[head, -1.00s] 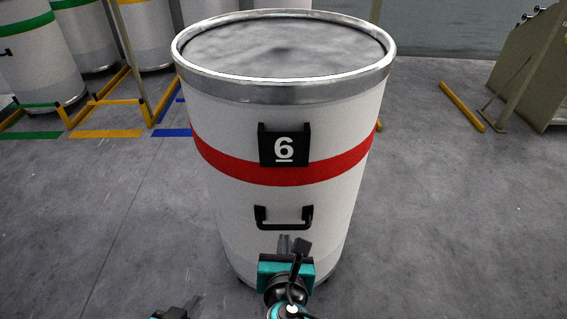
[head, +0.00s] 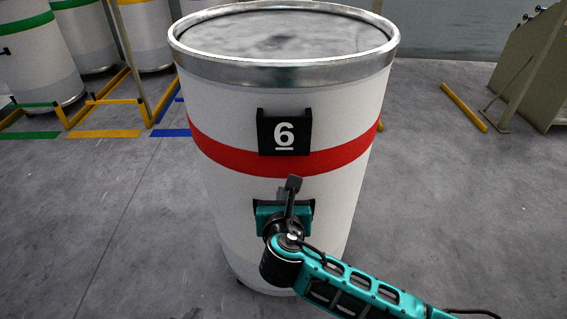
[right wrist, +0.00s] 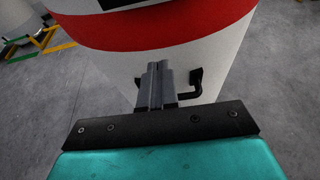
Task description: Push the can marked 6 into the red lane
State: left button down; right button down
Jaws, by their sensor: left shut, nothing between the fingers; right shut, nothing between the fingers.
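The can marked 6 (head: 225,120) is a large white can with a red band, a metal rim and a black number plate (head: 284,132). It stands upright in front of me, filled with grey-white material. My right gripper (head: 284,205) is shut and empty at the can's black handle, partly hidden by my wrist. In the right wrist view its closed fingers (right wrist: 156,75) overlap the handle (right wrist: 196,82); I cannot tell whether they touch. Only a dark, blurred bit of my left gripper (head: 190,314) shows at the bottom edge, shut. No red lane is visible.
Green (head: 30,135), yellow (head: 103,133) and blue (head: 171,132) floor marks with low rails lie at the left. Other white cans (head: 38,70) stand behind them. A beige machine (head: 530,65) and yellow bar (head: 463,107) are at the right.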

aim_at(283, 166)
jog(key=shift+w, duration=0.15)
jog(key=shift+w+b, duration=0.35)
jog(key=shift+w, duration=3.35)
